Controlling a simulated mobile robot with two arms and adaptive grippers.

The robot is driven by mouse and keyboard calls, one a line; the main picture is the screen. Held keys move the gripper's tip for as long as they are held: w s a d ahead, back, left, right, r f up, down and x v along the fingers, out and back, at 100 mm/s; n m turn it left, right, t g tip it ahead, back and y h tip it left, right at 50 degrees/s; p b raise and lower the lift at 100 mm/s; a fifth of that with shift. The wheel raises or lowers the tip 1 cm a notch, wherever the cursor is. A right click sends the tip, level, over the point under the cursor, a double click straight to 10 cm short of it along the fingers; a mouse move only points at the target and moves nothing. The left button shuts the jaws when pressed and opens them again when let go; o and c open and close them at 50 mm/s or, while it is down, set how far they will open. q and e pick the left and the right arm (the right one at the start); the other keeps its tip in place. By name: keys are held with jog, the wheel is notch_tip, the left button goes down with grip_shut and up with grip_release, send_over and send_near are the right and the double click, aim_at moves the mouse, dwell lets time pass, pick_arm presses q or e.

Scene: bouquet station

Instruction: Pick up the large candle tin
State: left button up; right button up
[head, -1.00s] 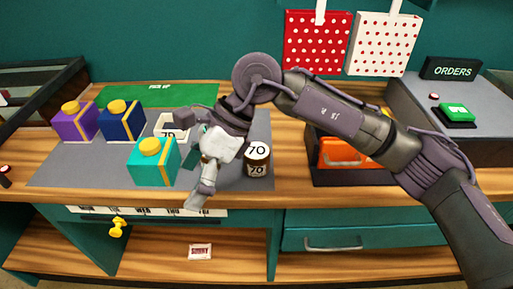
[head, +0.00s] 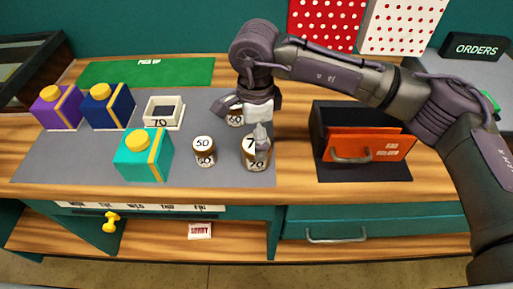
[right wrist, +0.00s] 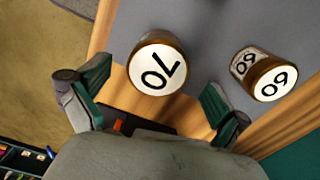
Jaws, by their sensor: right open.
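The large candle tin, a brown jar with a white lid marked 70 (head: 256,163), stands upright on the grey mat near its right end. My right gripper (head: 247,122) is open and pointed down just above and behind this tin, with one finger covering part of its lid. In the right wrist view the 70 tin (right wrist: 157,68) appears between the two spread fingers (right wrist: 155,85), nearer the left one. I see no contact with the tin. My left gripper is not in view.
A 50 tin (head: 204,150) stands left of the 70 tin. A 60 tin (head: 235,118) stands behind, partly hidden by my gripper.

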jog(key=shift+s+f+p, duration=0.15)
jog(key=shift+f+p, duration=0.45)
jog(key=shift+f, duration=0.3)
notch_tip(320, 180, down, 3)
jog(key=shift+r+p, duration=0.2)
jog(key=shift+p, duration=0.15)
jog(key=shift+f, duration=0.4)
jog(key=shift+a, duration=0.1)
jog(key=shift+c, duration=0.2)
jog(key=c, duration=1.3)
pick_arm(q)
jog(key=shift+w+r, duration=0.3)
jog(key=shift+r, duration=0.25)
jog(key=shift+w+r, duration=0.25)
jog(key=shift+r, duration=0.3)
pick_arm(e)
jog(key=shift+c, duration=0.5)
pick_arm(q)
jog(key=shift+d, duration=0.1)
pick_arm(e)
jog(key=shift+r, duration=0.15)
